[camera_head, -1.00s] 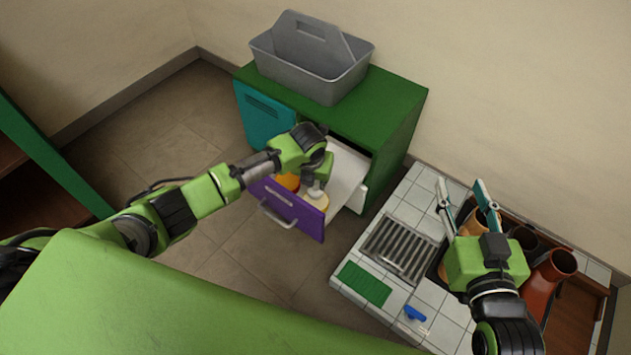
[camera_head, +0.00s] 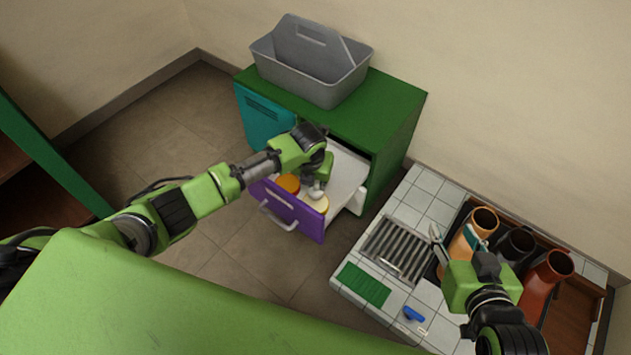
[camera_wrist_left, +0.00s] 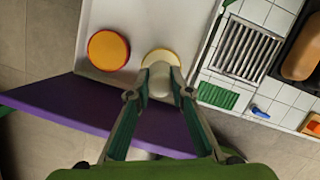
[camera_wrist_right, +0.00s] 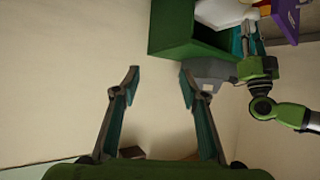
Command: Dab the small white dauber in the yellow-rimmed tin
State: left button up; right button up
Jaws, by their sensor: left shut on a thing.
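The small white dauber (camera_wrist_left: 160,80) is held between the fingertips of my left gripper (camera_wrist_left: 157,93), pointing into the open drawer. The yellow-rimmed tin (camera_wrist_left: 163,56), with a pale cream inside, stands in the drawer at the dauber's tip. The dauber overlaps the tin's near part in the left wrist view; I cannot tell if it touches. In the head view, the left gripper (camera_head: 317,182) is over the drawer and the tin (camera_head: 316,205) shows just below it. My right gripper (camera_wrist_right: 160,78) is open and empty; in the head view it (camera_head: 455,234) is above the tiled counter by the jars.
An orange tin with a red rim (camera_wrist_left: 108,50) stands beside the cream one. The purple drawer front (camera_head: 285,207) has a handle. A grey caddy (camera_head: 310,65) stands on the green cabinet (camera_head: 395,105). The counter holds a grate (camera_head: 398,249), a green mat (camera_head: 363,284) and several jars (camera_head: 515,245).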

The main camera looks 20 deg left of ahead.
pick_arm(q)
jog(key=shift+r+p, duration=0.85)
jog(key=shift+p, duration=0.05)
jog(key=shift+r, duration=0.25)
pick_arm(e)
jog(key=s+d+f+g, duration=0.2)
jog(key=s+f+g, duration=0.1)
jog(key=s, duration=0.2)
jog(key=s+d+f+g+h, duration=0.1)
jog(key=s+f+g, duration=0.2)
jog(key=s, duration=0.3)
jog(key=shift+d+f+h, duration=0.3)
jog(key=shift+d+f, duration=0.1)
jog(key=shift+f, duration=0.3)
